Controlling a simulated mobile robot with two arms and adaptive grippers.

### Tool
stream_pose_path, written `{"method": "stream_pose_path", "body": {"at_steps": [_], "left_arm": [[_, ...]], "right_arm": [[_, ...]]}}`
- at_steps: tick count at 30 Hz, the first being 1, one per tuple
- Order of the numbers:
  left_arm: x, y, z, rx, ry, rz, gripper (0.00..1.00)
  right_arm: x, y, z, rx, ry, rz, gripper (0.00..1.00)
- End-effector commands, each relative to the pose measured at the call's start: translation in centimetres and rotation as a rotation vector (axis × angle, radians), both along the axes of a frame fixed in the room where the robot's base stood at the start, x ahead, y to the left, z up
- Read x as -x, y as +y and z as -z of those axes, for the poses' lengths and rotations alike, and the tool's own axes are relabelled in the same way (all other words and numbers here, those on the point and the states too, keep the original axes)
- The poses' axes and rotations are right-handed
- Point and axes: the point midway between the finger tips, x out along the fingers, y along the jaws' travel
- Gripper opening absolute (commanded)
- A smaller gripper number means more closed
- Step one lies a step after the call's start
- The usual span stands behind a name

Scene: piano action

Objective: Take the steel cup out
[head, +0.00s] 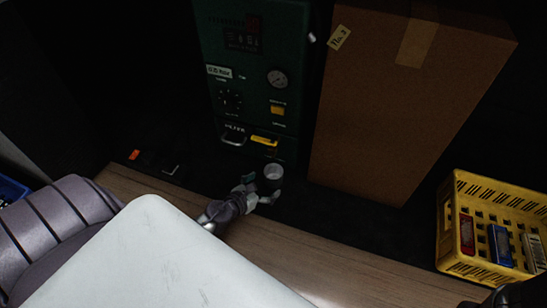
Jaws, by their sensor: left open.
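The steel cup (273,172) is a small grey round cup, seen from above at the foot of the dark green machine (205,45). It is just below the yellow handle or label on the machine's lower front. My left gripper (264,187) reaches up from the lower left. Its fingers are open, one near the cup's left side and one near its lower right side. The cup's lower part is partly hidden by the gripper. I cannot tell whether the fingers touch it. My right gripper's fingers do not show.
A tall cardboard box (390,100) stands close to the right of the machine. A yellow crate (447,225) with several small boxes is at the right. A wooden edge (345,262) runs across the front. Small dark items, one with an orange part (134,155), lie at the left.

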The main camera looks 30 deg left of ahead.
Motion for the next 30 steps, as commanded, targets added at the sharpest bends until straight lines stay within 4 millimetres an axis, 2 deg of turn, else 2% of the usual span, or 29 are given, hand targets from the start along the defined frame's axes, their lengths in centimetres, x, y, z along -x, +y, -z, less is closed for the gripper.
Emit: {"method": "stream_pose_path", "body": {"at_steps": [5,14,23,26,30], "left_arm": [[-1.2,-0.1,0.4,0.0,-0.001,0.001,0.95],[-5.2,-0.1,1.7,0.002,-0.001,0.0,0.95],[-5.7,-0.2,1.8,0.001,0.001,0.001,0.95],[-5.7,-0.2,1.7,0.001,0.001,0.001,0.81],[-5.7,-0.2,1.7,0.001,0.0,0.001,0.58]], "right_arm": [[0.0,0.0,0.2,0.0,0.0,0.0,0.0],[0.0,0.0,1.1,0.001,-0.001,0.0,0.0],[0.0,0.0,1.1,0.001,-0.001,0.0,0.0],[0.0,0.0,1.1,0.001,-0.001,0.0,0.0],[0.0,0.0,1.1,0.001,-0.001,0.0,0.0]]}}
